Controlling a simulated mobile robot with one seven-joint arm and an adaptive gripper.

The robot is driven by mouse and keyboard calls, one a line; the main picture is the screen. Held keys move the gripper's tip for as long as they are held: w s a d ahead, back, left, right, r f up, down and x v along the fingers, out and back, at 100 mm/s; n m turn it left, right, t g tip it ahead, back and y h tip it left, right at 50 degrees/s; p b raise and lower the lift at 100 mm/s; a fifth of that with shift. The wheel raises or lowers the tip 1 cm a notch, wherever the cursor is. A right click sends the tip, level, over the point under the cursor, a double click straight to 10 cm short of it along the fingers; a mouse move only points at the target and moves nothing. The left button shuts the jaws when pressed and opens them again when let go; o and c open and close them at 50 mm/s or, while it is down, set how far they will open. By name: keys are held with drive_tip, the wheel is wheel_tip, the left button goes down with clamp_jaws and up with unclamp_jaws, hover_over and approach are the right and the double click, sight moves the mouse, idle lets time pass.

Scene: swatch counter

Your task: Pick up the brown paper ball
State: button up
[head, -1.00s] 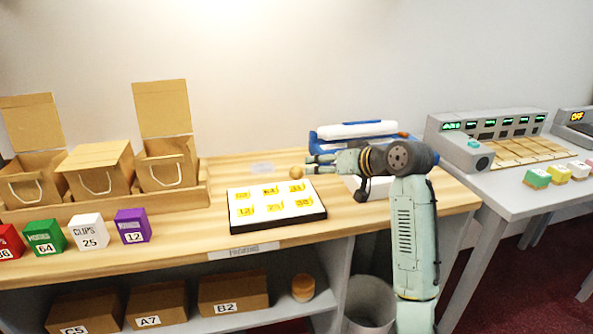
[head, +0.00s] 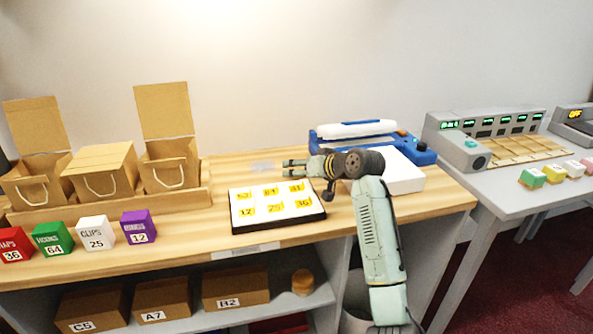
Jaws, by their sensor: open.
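My gripper (head: 288,168) is open and points left, low over the wooden counter (head: 225,170), just behind the black-rimmed tray with yellow numbered labels. I cannot make out the brown paper ball now; it may be hidden behind or between my fingers. A small tan round object (head: 302,282) sits on the shelf below the counter, and I cannot tell whether it is a ball or a jar.
The black-rimmed tray (head: 322,216) lies close in front of my gripper. A blue device (head: 421,153) and a white box (head: 403,178) stand to the right. Brown boxes (head: 100,172) and coloured cubes (head: 138,228) stand at the left. Free counter lies left of my gripper.

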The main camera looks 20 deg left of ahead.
drive_tip(key=shift+c, duration=0.4)
drive_tip(key=c, duration=0.6)
